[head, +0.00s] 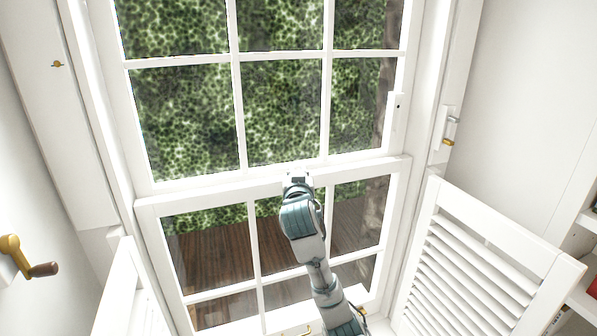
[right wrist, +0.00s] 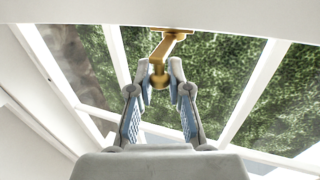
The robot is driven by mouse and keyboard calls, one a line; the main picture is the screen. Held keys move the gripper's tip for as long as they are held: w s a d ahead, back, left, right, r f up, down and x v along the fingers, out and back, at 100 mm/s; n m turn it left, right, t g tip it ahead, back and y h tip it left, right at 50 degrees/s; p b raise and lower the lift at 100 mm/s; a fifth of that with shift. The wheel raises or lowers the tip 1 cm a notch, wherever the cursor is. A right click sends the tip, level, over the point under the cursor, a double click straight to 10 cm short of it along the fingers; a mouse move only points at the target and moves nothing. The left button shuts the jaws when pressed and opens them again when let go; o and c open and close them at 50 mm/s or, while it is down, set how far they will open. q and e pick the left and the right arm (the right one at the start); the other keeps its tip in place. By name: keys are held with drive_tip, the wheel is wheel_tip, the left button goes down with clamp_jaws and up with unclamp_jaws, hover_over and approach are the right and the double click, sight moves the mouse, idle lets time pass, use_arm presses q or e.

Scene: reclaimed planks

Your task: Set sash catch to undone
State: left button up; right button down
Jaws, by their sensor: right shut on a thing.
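The sash catch (right wrist: 168,42) is a brass fitting with an arm and a round knob, seen at the top middle of the right wrist view. My right gripper (right wrist: 160,76) has its two fingertips on either side of the knob and is shut on it. In the head view my right gripper (head: 297,177) is at the meeting rail (head: 230,184) of the white sash window and hides the catch there. I cannot tell the catch's exact setting. My left gripper is in neither view.
A louvred shutter (head: 465,275) stands open at the right. A brass crank with a brown handle (head: 28,262) is on the left wall. A small brass latch (head: 448,142) is on the right frame. A brass pull (head: 298,331) shows at the bottom.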

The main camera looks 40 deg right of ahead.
drive_tip(key=c, duration=1.2)
unclamp_jaws()
drive_tip(key=shift+c, duration=0.2)
drive_tip(key=shift+o, duration=0.8)
drive_tip(key=shift+w, duration=0.15)
drive_tip(key=shift+s+a, duration=0.15)
drive_tip(key=shift+s, duration=0.1)
drive_tip(key=v, duration=1.1)
drive_tip(key=shift+a, duration=0.15)
drive_tip(key=shift+f, duration=0.2)
